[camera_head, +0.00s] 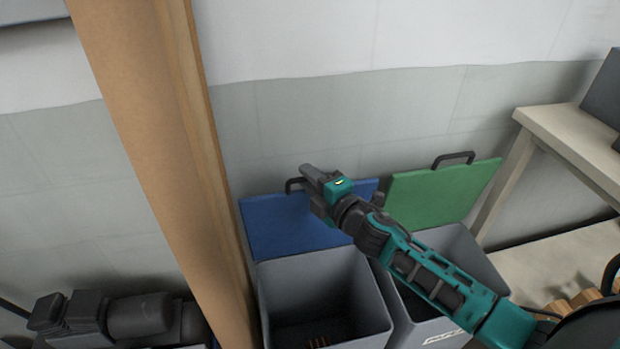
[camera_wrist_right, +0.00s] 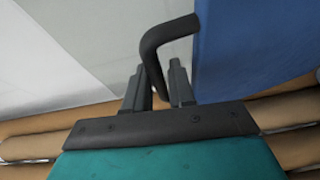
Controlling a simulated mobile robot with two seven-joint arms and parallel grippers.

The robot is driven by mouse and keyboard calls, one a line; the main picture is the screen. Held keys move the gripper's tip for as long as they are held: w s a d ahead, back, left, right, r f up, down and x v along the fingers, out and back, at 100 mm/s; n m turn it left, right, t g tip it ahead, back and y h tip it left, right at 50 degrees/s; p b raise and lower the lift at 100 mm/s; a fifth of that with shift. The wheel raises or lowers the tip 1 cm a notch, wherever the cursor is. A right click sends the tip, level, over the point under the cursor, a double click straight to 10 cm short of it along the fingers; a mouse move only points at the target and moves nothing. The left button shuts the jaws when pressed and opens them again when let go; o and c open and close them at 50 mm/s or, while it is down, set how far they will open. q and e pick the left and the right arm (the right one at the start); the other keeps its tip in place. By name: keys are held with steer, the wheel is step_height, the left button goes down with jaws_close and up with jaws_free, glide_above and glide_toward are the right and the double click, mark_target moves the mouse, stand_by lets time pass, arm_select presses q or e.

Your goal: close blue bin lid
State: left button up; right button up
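The blue bin lid (camera_head: 290,224) stands open at the back of its grey bin (camera_head: 323,298), tilted up toward the wall. Its dark handle (camera_head: 292,185) sticks up from the top edge. My right gripper (camera_head: 312,176) is at that handle, over the lid's top edge. In the right wrist view, the handle (camera_wrist_right: 151,55) runs down between the two fingers of my right gripper (camera_wrist_right: 160,85), which sit close on both sides of it. The blue lid (camera_wrist_right: 250,50) fills the right of that view. My left gripper is not in view.
A green lid (camera_head: 440,195) stands open on a second grey bin (camera_head: 465,255) to the right, partly behind my right arm. A wooden post (camera_head: 165,150) rises close on the left. A pale table (camera_head: 570,145) stands at the far right. The wall is behind the lids.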

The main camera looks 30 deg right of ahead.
steer(key=shift+w, duration=0.1)
steer(key=shift+c, duration=0.4)
jaws_close()
